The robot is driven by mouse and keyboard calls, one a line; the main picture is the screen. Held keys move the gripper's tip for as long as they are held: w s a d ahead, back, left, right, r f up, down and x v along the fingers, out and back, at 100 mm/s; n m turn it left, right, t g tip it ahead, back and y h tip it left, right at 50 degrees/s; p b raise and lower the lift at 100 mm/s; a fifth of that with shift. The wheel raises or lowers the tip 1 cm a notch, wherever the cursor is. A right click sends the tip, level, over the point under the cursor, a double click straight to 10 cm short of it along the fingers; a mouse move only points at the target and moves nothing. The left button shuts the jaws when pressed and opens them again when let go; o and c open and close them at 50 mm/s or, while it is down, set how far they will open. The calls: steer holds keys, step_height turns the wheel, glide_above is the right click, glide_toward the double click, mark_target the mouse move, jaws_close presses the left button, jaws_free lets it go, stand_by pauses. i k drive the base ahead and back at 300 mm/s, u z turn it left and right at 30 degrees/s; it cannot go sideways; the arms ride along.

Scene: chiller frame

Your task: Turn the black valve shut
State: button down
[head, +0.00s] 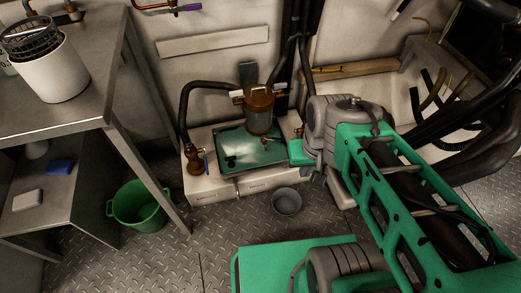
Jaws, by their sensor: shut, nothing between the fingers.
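I cannot make out a black valve for certain. A dark flat upright piece (248,73) stands behind the brown-topped cylindrical filter (260,112), and I cannot tell whether it is the valve handle. A brass valve (195,160) with a blue lever (206,160) stands at the left end of the white plinth, under a black hose. A small brass fitting (268,139) shows at the filter's lower right. My arm reaches in from the right, and its green wrist end is beside the filter. My gripper's fingers cannot be made out and seem hidden by the arm.
A grey bucket (287,202) and a green bucket (140,207) stand on the floor. A metal table (95,90) is at left. Black pipes (292,60) rise behind the filter.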

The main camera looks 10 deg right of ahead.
mark_target(272, 138)
steer(key=u, duration=3.3)
steer(key=k, duration=1.15)
steer(key=z, duration=0.9)
steer(key=i, duration=1)
